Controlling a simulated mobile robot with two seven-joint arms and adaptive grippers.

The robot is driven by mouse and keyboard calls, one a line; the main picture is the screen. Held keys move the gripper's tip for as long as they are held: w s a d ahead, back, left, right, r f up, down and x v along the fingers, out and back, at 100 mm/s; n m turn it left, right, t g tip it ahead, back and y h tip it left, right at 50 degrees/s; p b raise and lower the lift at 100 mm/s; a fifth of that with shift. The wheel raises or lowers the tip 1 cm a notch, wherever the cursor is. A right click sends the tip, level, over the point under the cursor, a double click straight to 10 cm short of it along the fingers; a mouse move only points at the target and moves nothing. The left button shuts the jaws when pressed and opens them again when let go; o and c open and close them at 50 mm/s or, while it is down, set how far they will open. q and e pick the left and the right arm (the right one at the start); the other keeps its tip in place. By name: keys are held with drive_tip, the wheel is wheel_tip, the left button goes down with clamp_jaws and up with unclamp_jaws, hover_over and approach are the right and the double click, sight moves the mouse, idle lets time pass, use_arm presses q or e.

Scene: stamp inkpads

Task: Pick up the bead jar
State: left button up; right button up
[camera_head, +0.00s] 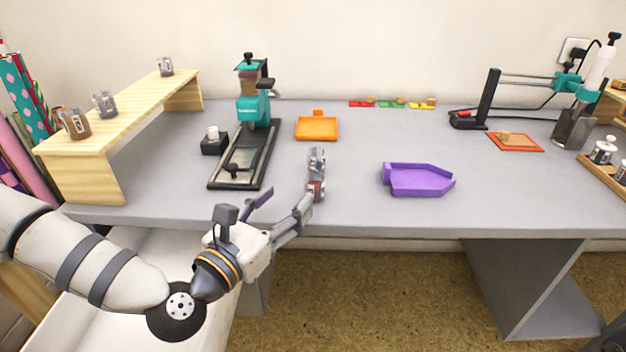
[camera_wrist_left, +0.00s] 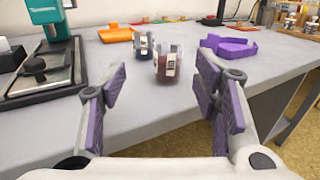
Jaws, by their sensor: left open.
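Two small clear jars with pale labels stand on the grey table near its front edge. The nearer jar (camera_head: 316,189) holds dark red contents; it also shows in the left wrist view (camera_wrist_left: 168,67). The other jar (camera_head: 316,160) stands just behind it and has dark blue contents in the left wrist view (camera_wrist_left: 143,46). I cannot tell for sure which is the bead jar. My left gripper (camera_head: 283,203) is open and empty at the table's front edge, left of and in front of the nearer jar. In the left wrist view, that jar shows between and beyond the fingers.
A purple tray (camera_head: 418,181) lies right of the jars. An orange tray (camera_head: 317,128) lies behind them. A black and teal stamping press (camera_head: 244,155) stands to the left. A wooden shelf (camera_head: 130,105) at far left holds 3 more jars. Table between jars and press is clear.

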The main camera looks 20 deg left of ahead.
sight(309, 185)
use_arm(q)
drive_tip(key=w+d, duration=0.1)
drive_tip(key=w, duration=0.2)
drive_tip(key=w+d, duration=0.1)
drive_tip(key=w, duration=0.4)
drive_tip(key=shift+w+d+f, duration=0.15)
drive_tip(key=shift+w+d, duration=0.2)
drive_tip(key=shift+d, duration=0.05)
drive_tip(key=c, duration=1.3)
